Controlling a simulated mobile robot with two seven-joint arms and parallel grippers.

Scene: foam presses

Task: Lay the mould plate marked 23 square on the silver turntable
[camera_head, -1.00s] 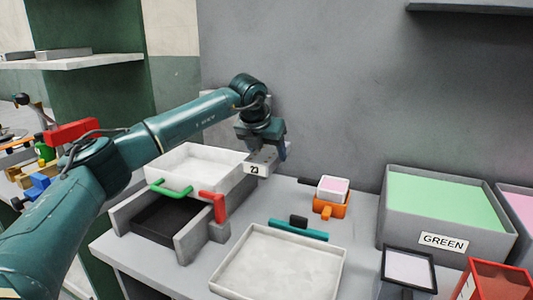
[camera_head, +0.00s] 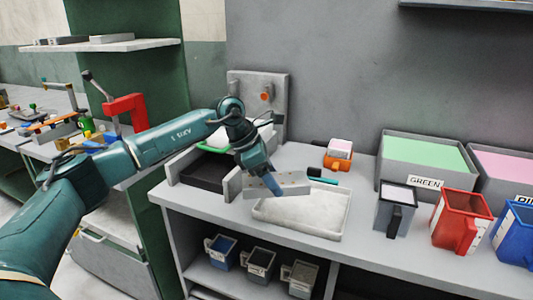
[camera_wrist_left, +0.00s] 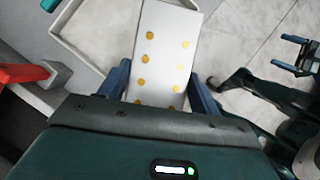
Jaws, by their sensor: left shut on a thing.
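My left gripper (camera_head: 272,185) is shut on a pale grey mould plate (camera_head: 292,182) and holds it above the white tray's left part. In the left wrist view the plate (camera_wrist_left: 165,50) lies between the two blue fingers and shows rows of yellow dots. No number is readable on it now. My right gripper (camera_wrist_left: 295,55) shows at the right edge of the left wrist view, small, with its fingers apart and empty, away from the plate. I cannot make out a silver turntable in either view now.
A shallow white tray (camera_head: 318,228) lies at the bench front. Behind are an orange block (camera_head: 338,162) and a green-filled bin (camera_head: 425,140). Grey (camera_head: 390,220), red (camera_head: 458,232) and blue (camera_head: 518,228) jugs stand right. A grey press stand (camera_head: 268,85) is behind my arm.

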